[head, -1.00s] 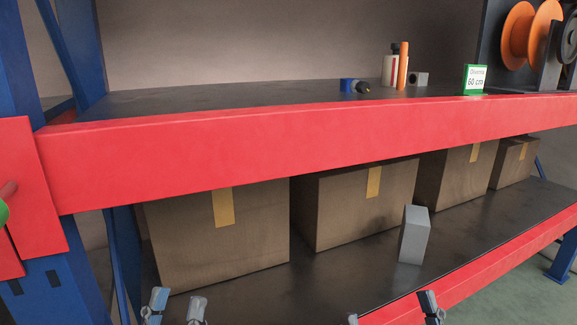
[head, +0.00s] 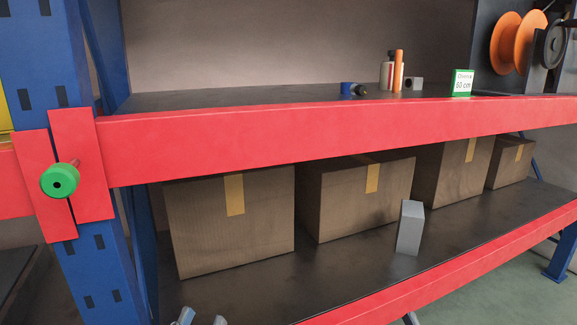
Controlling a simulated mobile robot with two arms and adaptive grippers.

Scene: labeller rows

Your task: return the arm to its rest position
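My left gripper (head: 202,319) shows only as two fingertips at the bottom edge, left of the middle. The tips are apart with a gap between them and nothing seen in it. They appear in front of the lower shelf, below the leftmost cardboard box (head: 230,225). A small sliver of my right gripper (head: 410,318) shows at the bottom edge right of the middle, in front of the lower red beam. The rest of both arms is out of view.
A red beam (head: 330,136) crosses the rack. A blue upright (head: 42,60) with a green knob (head: 59,181) stands left. Several boxes and a grey block (head: 410,228) sit on the lower shelf. Small items, a 60 cm sign (head: 462,83) and an orange spool (head: 518,42) are above.

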